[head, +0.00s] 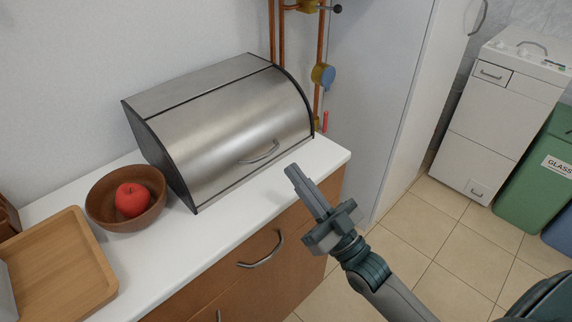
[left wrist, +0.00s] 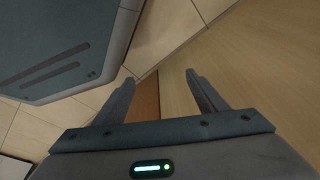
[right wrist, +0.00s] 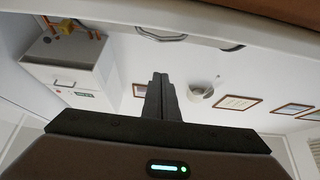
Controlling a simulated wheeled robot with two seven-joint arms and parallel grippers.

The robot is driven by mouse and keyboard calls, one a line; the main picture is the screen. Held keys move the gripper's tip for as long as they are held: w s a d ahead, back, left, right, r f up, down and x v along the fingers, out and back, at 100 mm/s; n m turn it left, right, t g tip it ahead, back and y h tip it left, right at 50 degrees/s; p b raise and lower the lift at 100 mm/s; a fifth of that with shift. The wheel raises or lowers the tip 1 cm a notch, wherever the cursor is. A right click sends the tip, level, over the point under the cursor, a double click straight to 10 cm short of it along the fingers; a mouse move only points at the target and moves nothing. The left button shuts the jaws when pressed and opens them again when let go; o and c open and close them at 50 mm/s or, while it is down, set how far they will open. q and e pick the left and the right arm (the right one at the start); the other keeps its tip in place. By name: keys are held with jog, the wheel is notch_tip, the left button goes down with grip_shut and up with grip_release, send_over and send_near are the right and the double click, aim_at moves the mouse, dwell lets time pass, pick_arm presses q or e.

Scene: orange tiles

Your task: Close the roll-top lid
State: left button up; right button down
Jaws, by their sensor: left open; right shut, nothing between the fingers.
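A steel bread box with a roll-top lid (head: 220,130) stands on the white counter against the wall. The lid is down over the front, and its curved handle (head: 260,152) sits low near the front edge. I see no gap under the lid. My right gripper (head: 292,171) is shut and empty, just in front of the handle and apart from it. Its closed fingers also show in the right wrist view (right wrist: 158,80). My left gripper (left wrist: 160,85) is open and empty in the left wrist view, away from the box; the head view does not show it.
A brown bowl (head: 99,200) with a red apple (head: 131,199) stands left of the box. A wooden tray (head: 62,262) lies at the counter's left. Copper pipes (head: 320,50) rise behind the box's right side. Drawers with handles (head: 262,252) are below the counter. Tiled floor lies right.

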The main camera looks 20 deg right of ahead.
pick_arm(q)
jog(key=shift+w+r, duration=0.3)
jog(key=shift+r, duration=0.5)
pick_arm(e)
jog(key=shift+v, duration=1.4)
pick_arm(q)
jog(key=shift+s+d, duration=0.1)
jog(key=shift+s, duration=0.05)
